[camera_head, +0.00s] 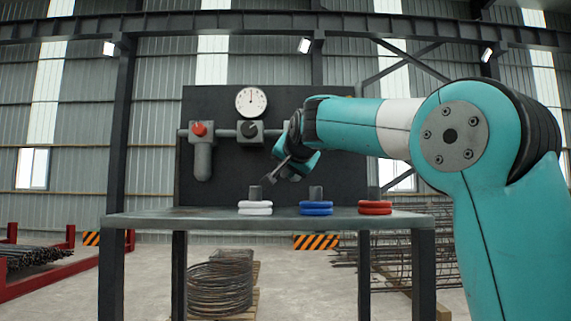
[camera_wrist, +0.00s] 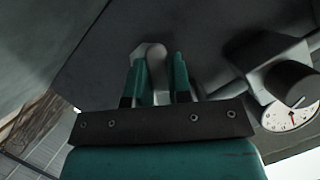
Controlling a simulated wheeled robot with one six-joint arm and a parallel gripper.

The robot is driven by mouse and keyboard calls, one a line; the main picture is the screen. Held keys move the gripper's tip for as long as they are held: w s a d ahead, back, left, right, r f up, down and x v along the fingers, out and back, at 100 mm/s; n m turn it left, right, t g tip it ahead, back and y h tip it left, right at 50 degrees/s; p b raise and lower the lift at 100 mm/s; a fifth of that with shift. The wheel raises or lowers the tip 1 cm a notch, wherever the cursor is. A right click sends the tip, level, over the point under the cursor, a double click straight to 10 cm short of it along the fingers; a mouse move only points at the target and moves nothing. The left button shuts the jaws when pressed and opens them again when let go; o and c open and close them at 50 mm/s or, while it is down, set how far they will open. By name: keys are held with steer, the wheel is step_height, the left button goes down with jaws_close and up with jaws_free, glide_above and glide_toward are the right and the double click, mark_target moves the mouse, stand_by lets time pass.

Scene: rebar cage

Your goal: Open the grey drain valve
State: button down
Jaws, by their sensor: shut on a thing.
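My gripper (camera_wrist: 158,68) is at the dark panel, with its two teal fingers on either side of a light grey part, which I take to be the grey drain valve (camera_wrist: 152,52). The fingers are shut on it. Its far end stands out past the fingertips; the rest is hidden between them. In the head view my wrist is in front of the panel (camera_head: 225,105), right of the dark round knob, and hides the valve. How far the valve is turned cannot be told.
A dark knob on a grey body (camera_head: 250,131) sits left of my wrist, under a white dial gauge (camera_head: 251,101). A red knob (camera_head: 198,129) is farther left. Below, a table (camera_head: 140,218) bears white (camera_head: 255,208), blue (camera_head: 316,208) and red (camera_head: 375,208) ring stacks on pegs.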

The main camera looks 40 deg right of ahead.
steer(key=n, duration=0.1)
steer(key=d+n+g+h+p, duration=0.1)
steer(key=s+n+g+h+p, duration=0.1)
steer(key=n, duration=0.1)
steer(key=shift+d+f, duration=0.3)
steer(key=shift+f, duration=0.05)
steer(key=shift+s, duration=0.1)
stand_by(0.5)
steer(key=c, duration=1)
jaws_free()
steer(key=shift+c, duration=0.2)
steer(key=b+v, duration=0.2)
steer(key=v, duration=1.5)
steer(key=shift+a, duration=0.2)
steer(key=shift+s, duration=0.1)
